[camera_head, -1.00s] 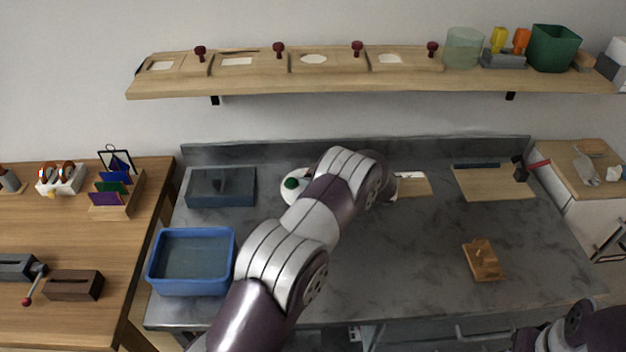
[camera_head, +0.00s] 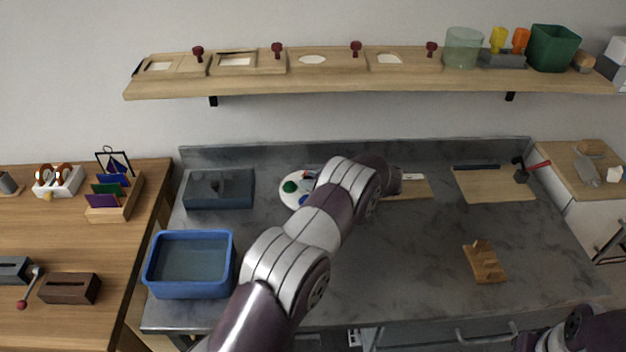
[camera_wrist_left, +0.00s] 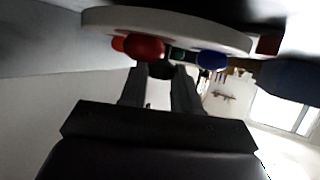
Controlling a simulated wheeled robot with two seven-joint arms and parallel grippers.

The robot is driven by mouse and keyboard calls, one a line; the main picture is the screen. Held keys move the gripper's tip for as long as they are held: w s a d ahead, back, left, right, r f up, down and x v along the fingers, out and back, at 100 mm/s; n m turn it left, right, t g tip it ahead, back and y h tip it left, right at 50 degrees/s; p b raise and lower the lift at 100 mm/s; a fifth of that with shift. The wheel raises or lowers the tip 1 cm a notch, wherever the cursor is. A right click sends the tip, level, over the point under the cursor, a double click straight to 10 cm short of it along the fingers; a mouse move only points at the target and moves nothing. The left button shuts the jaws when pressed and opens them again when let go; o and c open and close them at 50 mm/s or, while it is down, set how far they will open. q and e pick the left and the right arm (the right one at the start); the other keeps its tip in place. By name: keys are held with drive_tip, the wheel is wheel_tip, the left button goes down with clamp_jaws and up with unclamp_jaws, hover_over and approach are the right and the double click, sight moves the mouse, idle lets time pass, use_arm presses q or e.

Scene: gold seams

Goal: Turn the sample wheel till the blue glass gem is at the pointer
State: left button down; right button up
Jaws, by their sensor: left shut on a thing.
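The sample wheel (camera_head: 286,199) is a white disc on the grey worktop, partly hidden behind my left arm. A green gem (camera_head: 290,186) is at its left side, the blue glass gem (camera_head: 303,200) at its near side by my arm. A red gem (camera_wrist_left: 144,47) and the blue gem (camera_wrist_left: 213,59) show on the wheel in the left wrist view. My left gripper (camera_wrist_left: 161,72) is shut at the wheel, on a dark piece between its fingertips that looks like part of it. In the head view my arm hides these fingertips. I cannot make out the pointer. My right gripper is out of view.
A dark grey box (camera_head: 220,190) and a blue tub (camera_head: 190,265) stand left of the wheel. A pale board (camera_head: 415,188) lies right of it, partly behind my arm. A wooden block (camera_head: 484,262) lies further right.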

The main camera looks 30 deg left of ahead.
use_arm(q)
drive_tip(key=c, duration=0.9)
unclamp_jaws()
drive_tip(key=shift+o, duration=0.2)
drive_tip(key=b+v, duration=0.1)
drive_tip(key=v, duration=1.1)
drive_tip(key=shift+d+r, duration=0.15)
drive_tip(key=shift+d, duration=0.2)
